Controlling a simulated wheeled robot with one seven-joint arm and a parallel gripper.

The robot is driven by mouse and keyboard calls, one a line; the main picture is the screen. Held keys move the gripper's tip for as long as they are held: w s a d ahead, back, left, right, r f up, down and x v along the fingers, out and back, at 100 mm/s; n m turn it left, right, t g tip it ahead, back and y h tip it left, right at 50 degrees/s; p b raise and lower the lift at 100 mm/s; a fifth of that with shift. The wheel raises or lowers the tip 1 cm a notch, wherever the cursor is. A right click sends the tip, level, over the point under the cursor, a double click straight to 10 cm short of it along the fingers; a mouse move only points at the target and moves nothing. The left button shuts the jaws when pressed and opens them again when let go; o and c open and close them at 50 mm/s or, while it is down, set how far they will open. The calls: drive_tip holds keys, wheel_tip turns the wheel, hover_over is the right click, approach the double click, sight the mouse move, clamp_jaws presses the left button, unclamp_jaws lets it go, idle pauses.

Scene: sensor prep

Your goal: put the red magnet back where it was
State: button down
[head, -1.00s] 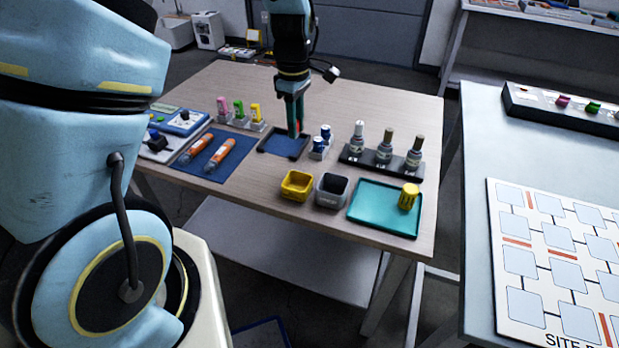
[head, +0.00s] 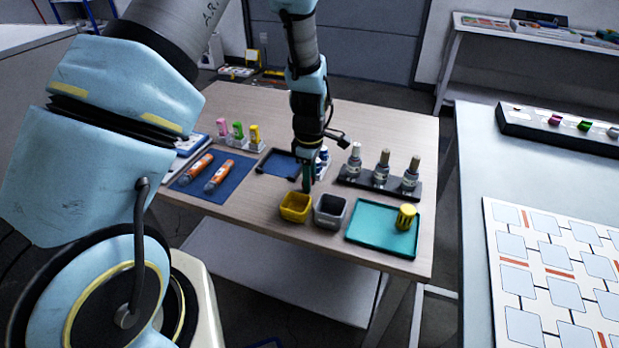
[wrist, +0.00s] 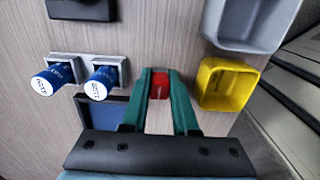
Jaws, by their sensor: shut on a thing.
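My gripper (head: 307,187) is shut on the red magnet (wrist: 159,86), which sits between its green fingers (wrist: 159,82) in the wrist view. In the head view the magnet cannot be made out. The gripper is over the wooden table, just behind the yellow bin (head: 294,214); the bin also shows right of the fingers in the wrist view (wrist: 205,97). The grey bin (head: 327,221) stands to the right of the yellow one. A dark-rimmed tray with a blue floor (head: 277,164) lies behind the gripper, partly hidden by my arm.
A black rack (head: 378,187) holds grey bottles at the right. A teal tray (head: 375,241) bears a yellow cylinder (head: 405,216). Orange tools (head: 218,176) lie on a blue mat at the left.

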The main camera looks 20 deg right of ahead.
drive_tip(key=shift+f, duration=0.15)
drive_tip(key=c, duration=0.7)
unclamp_jaws()
wheel_tip(320, 180, up, 12)
drive_tip(key=b, duration=0.2)
drive_tip(key=w+a+r+m, duration=0.1)
drive_tip(key=a+r+m, duration=0.15)
drive_tip(key=a, duration=0.65)
drive_tip(key=w+a+r+m, duration=0.1)
drive_tip(key=a+r+m, duration=0.15)
drive_tip(key=a, duration=0.65)
drive_tip(key=s+a+m, duration=0.2)
drive_tip(key=a, duration=0.2)
drive_tip(key=s+a+m+t, duration=0.1)
drive_tip(key=s+a, duration=0.1)
drive_tip(key=a, duration=0.2)
drive_tip(key=s+a+m, duration=0.1)
drive_tip(key=a+m, duration=0.1)
drive_tip(key=a, duration=0.2)
drive_tip(key=shift+s+a+r+m+t, duration=0.25)
drive_tip(key=shift+s+r+m+t, duration=0.05)
drive_tip(key=shift+s+r, duration=0.1)
